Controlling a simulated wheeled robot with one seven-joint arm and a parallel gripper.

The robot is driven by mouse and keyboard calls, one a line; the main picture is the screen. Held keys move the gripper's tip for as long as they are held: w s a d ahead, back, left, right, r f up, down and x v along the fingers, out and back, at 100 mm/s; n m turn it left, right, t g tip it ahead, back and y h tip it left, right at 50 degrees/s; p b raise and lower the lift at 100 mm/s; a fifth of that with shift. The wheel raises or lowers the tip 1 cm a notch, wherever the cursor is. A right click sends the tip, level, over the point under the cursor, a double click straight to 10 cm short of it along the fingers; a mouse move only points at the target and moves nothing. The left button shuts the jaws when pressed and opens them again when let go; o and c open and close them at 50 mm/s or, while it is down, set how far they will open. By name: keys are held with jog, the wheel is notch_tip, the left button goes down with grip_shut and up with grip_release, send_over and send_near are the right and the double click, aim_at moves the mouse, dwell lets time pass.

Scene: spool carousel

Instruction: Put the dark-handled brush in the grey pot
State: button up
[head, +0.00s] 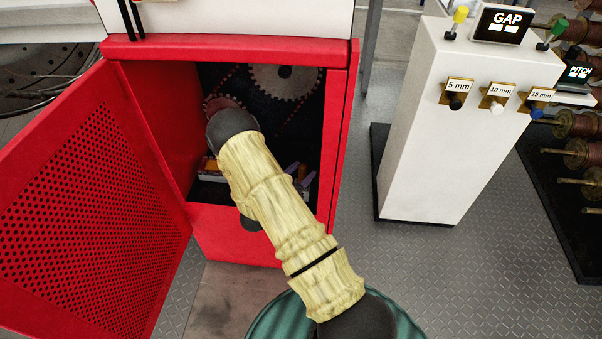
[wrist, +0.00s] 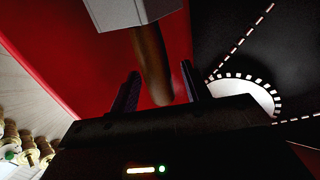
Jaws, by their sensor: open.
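My gripper (head: 301,174) is inside the red cabinet, partly hidden by its dark walls. In the wrist view my gripper (wrist: 158,88) has its two dark fingers apart. A brown handle (wrist: 150,55), seemingly the dark-handled brush, lies between them with a gap on each side. A grey blocky part (wrist: 130,12) meets the handle's far end; I cannot tell whether it belongs to the brush. In the head view a small brown piece (head: 302,170) shows between the purple fingers. I cannot make out the grey pot in either view.
The red cabinet's perforated door (head: 90,200) stands open at the left. Toothed wheels (head: 285,85) and a belt fill the cabinet's back. A yellowish item (head: 210,167) is low inside, left of my arm. A white pedestal (head: 440,130) stands right, with clear floor between.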

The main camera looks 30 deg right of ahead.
jog(key=p+v, duration=0.2)
jog(key=v, duration=1)
jog(key=w+a+r+n+t+y, duration=0.1)
jog(key=w+a+r+n+y, duration=0.1)
jog(key=w+r+y, duration=0.35)
jog(key=a+r+n+y, duration=0.4)
jog(key=r+y, duration=0.1)
jog(key=y, duration=0.3)
jog(key=s+d+r+n+g+y, duration=0.1)
jog(key=s+r+n+g, duration=0.2)
jog(key=s, duration=0.6)
jog(key=s+r+n+g+y, duration=0.2)
jog(key=s+r+n, duration=0.2)
jog(key=s, duration=0.6)
jog(key=shift+s+d+r+g, duration=0.2)
jog(key=shift+d+r+g, duration=0.2)
jog(key=shift+r, duration=0.1)
